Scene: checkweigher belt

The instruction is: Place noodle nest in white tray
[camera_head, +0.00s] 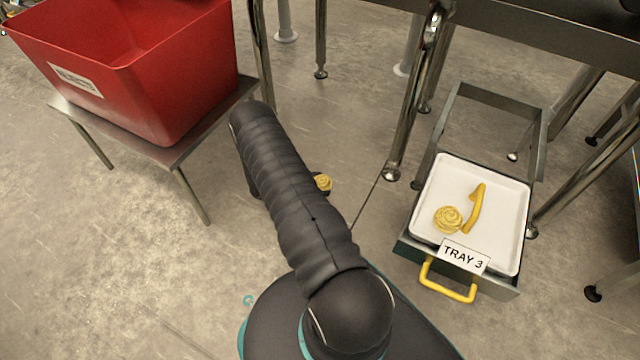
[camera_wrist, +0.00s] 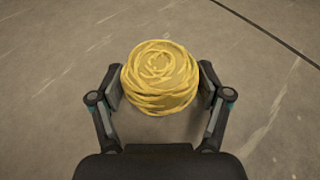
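A yellow noodle nest (camera_wrist: 160,78) sits between the two fingers of my gripper (camera_wrist: 160,90) in the wrist view, with the finger pads against both its sides. In the head view a small part of this nest (camera_head: 323,182) shows past my arm, which hides most of the gripper. The floor lies behind the nest. The white tray (camera_head: 505,255) is at the right in the head view, in a pulled-out drawer labelled TRAY 3.
The drawer has a yellow handle (camera_head: 447,292) at its front and a TRAY 3 label (camera_head: 464,256). A red bin (camera_head: 170,85) stands on a small metal table (camera_head: 190,145) at the upper left. Metal legs (camera_head: 405,120) stand behind the drawer. Open floor lies between bin and drawer.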

